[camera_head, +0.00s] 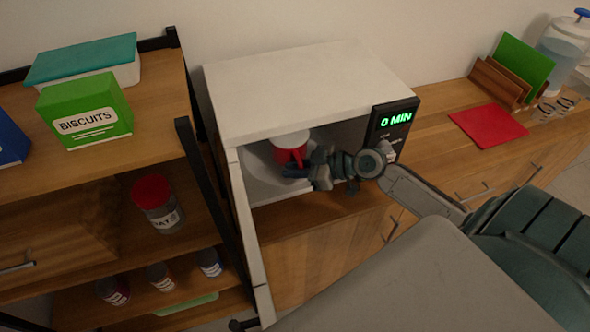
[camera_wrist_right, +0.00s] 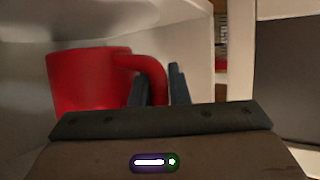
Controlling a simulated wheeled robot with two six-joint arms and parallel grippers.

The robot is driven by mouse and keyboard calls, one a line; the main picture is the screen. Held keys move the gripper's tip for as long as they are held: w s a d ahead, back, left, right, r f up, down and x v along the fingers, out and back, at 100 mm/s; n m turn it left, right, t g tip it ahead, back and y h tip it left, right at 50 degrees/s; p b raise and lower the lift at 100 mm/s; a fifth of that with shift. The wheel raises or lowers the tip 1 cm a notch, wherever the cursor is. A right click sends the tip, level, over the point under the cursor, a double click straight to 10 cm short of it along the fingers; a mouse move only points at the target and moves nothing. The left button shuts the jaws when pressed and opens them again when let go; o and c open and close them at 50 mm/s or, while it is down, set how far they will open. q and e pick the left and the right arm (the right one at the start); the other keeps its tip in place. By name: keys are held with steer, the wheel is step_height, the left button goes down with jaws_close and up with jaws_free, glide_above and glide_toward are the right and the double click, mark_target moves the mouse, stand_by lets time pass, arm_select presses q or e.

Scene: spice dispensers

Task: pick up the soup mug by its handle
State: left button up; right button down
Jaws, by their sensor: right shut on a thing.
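The red soup mug (camera_head: 291,146) stands inside the open white microwave (camera_head: 300,88), on its round plate (camera_head: 259,155). In the right wrist view the mug (camera_wrist_right: 90,78) is upright at the left, with its handle (camera_wrist_right: 154,72) toward the fingers. My right gripper (camera_head: 300,172) reaches into the microwave from the right. In the wrist view its two dark fingers (camera_wrist_right: 158,88) are on either side of the lower handle, shut on it. My left gripper is not in view.
The microwave door (camera_head: 249,230) stands open at the left of the opening. A shelf with a green biscuits box (camera_head: 84,110) and a red-lidded jar (camera_head: 158,203) is at the left. A red mat (camera_head: 488,125) lies on the counter at the right.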

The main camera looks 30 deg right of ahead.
steer(key=s+a+r+b, duration=0.1)
steer(key=s+a+b, duration=0.2)
steer(key=s+a, duration=0.6)
steer(key=s, duration=0.2)
steer(key=shift+s+r, duration=0.3)
steer(key=shift+s, duration=0.05)
